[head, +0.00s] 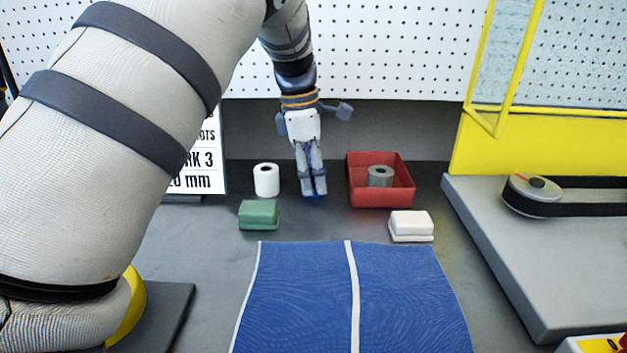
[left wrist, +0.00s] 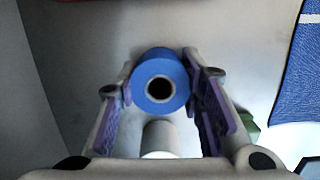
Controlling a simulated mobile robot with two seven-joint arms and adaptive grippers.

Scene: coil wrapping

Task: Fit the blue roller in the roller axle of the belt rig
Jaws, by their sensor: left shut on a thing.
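My left gripper (head: 313,192) points down over the back of the table, between a white roller and a red tray. In the left wrist view its fingers (left wrist: 163,92) are shut on the blue roller (left wrist: 146,98), whose centre hole faces the camera. In the head view the roller is almost wholly hidden by the fingers. The belt rig (head: 470,215) is at the right, a grey base with a grey pulley (head: 528,194) and a black belt (head: 590,203). I cannot make out the roller axle. My right gripper is not in view.
The white roller (head: 266,185) stands left of my gripper. The red tray (head: 400,200) holds a grey roller (head: 380,180). A green block (head: 259,217) and a white block (head: 411,226) lie behind the blue mat (head: 300,300). A yellow frame (head: 540,145) stands behind the rig.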

